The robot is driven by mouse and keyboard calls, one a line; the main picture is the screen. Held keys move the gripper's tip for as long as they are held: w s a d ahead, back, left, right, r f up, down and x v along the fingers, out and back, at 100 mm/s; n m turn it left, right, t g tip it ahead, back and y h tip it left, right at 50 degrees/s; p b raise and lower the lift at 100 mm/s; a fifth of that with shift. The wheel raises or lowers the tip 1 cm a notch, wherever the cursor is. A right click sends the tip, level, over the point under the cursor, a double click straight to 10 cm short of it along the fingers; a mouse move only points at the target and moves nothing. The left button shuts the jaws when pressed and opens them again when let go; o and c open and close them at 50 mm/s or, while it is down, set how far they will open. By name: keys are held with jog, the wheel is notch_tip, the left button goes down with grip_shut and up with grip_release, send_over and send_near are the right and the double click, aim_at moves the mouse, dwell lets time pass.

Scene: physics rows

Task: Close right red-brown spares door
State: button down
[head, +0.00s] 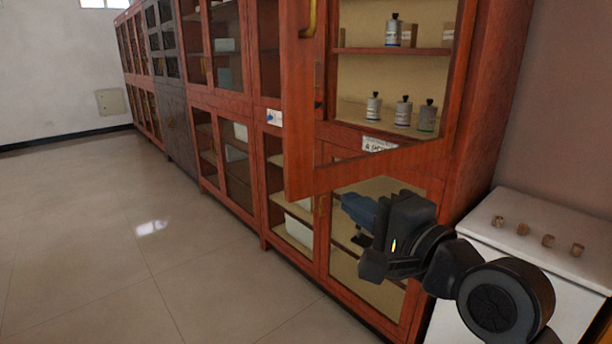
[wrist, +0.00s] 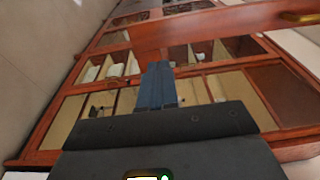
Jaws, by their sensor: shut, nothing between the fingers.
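The red-brown spares door (head: 298,120) hangs open at the upper right cabinet in the head view, swung out toward me. Its bottom rail slants up to the right, and a brass handle (head: 311,18) is on its free edge. In the wrist view the door (wrist: 205,30) crosses the top as a red-brown band, with the handle (wrist: 299,17) at the upper right. My gripper (head: 346,203) is shut and empty, its blue fingers just below the door's bottom rail in the picture. The fingers also show in the wrist view (wrist: 158,66). I see no clear contact with the door.
Behind the open door, shelves hold several small bottles (head: 403,112). A row of glazed cabinets (head: 230,165) runs away to the left. A white-topped unit (head: 535,235) with several small brown pieces stands at the right. The tiled floor (head: 120,240) at left is clear.

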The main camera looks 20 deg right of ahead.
aim_at(302, 172)
jog(key=w, duration=0.4)
jog(key=w+a, duration=0.1)
jog(key=w, duration=0.3)
jog(key=w+a+p, duration=0.1)
jog(key=w, duration=0.3)
jog(key=shift+w, duration=0.1)
